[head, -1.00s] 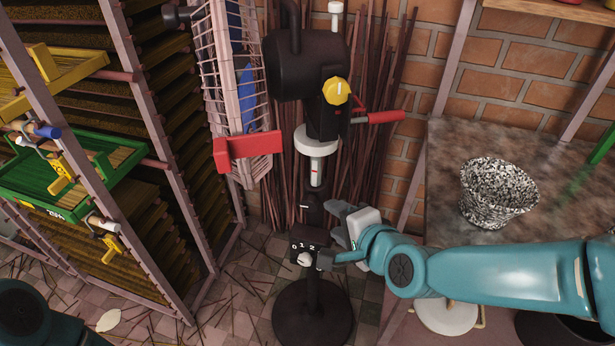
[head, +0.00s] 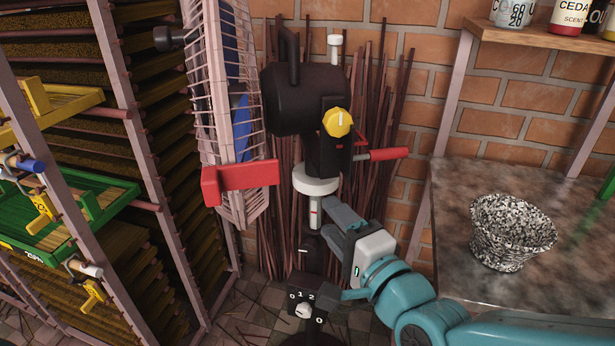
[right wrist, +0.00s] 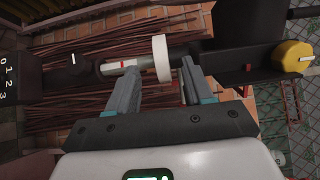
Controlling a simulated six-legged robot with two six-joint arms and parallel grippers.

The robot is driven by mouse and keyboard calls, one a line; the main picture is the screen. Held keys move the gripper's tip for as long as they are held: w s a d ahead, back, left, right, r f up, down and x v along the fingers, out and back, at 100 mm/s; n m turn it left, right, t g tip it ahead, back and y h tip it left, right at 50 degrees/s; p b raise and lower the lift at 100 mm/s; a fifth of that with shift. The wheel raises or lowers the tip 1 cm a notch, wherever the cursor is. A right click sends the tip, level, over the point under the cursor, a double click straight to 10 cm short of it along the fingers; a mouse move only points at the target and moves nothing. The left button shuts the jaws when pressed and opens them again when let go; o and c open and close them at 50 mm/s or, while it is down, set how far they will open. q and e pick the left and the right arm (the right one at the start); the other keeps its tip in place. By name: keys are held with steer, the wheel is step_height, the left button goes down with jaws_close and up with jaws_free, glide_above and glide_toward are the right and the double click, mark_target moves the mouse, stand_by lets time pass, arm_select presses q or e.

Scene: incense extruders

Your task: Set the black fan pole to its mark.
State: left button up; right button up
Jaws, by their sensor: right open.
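The fan's pole stands upright in the head view. Its white upper section (head: 315,212) carries a small red mark, and its black lower section (head: 308,262) carries a short white line. A wide white collar (head: 316,181) sits above, under the black fan body. My right gripper (head: 330,222) is open at the pole's right side, just below the collar. In the right wrist view the fingers (right wrist: 158,70) are apart, with the white collar (right wrist: 162,58) showing between their tips. I cannot tell whether they touch it. My left gripper is out of view.
The fan has a yellow knob (head: 338,122), a red handle (head: 388,154) and a cage (head: 225,110) at left. A dial box (head: 305,308) sits low on the stand. Racks (head: 150,150) stand left; a table with a speckled pot (head: 512,232) stands right. Thin sticks lean behind.

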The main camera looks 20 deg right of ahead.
mark_target(303, 188)
steer(key=w, duration=0.3)
steer(key=w+a, duration=0.1)
steer(key=w, duration=0.5)
steer(key=shift+w+a+f, duration=0.1)
steer(key=shift+w+a, duration=0.05)
steer(key=shift+a, duration=0.25)
jaws_close()
